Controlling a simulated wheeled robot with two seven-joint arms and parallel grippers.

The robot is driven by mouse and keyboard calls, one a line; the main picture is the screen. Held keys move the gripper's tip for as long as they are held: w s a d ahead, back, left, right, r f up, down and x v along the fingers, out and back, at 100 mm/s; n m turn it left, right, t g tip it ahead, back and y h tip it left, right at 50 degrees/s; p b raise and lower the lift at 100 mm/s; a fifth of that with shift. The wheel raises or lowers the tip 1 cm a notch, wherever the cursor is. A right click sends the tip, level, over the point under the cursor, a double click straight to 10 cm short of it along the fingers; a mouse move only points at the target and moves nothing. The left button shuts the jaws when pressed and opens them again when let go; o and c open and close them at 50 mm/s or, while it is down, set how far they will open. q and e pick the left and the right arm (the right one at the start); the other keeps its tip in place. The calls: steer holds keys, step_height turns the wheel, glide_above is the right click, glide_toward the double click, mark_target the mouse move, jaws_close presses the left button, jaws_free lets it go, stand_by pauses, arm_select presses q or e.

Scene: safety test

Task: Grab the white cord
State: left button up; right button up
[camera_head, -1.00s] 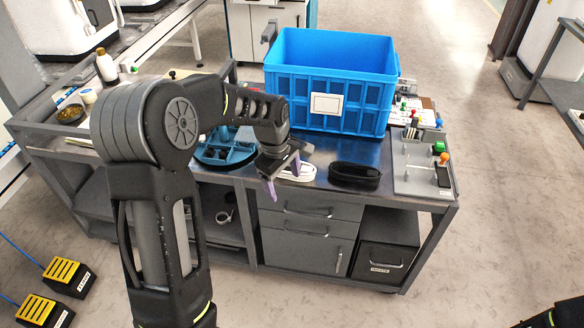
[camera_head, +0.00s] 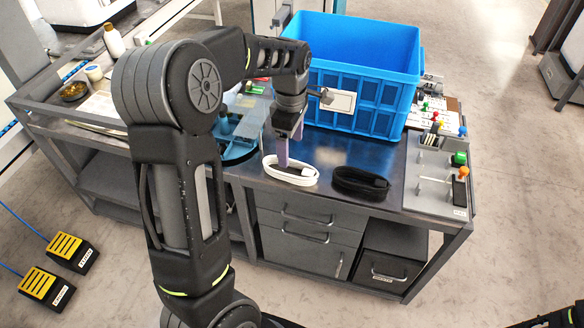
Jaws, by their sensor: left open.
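The white cord (camera_head: 290,171) lies as a coiled bundle on the dark metal tabletop, near the front edge. My left gripper (camera_head: 287,160) points down over the cord's far side, with its purple fingers at or just above it. It is open, and I cannot tell whether the fingers touch the cord. The near part of the cord shows clearly; the part behind the fingers is hidden. Only a dark piece of my right arm shows at the bottom right corner; its gripper is out of view.
A black coiled cord (camera_head: 360,183) lies just right of the white one. A large blue crate (camera_head: 385,113) stands behind them. A control panel with coloured knobs (camera_head: 438,178) is at the right end.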

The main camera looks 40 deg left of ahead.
mark_target(291, 167)
arm_select(q)
steer(key=shift+f, duration=1.35)
step_height(291, 167, down, 5)
steer(key=shift+f, duration=0.1)
steer(key=c, duration=1.6)
steer(key=shift+a, duration=0.1)
step_height(291, 167, up, 10)
stand_by(0.3)
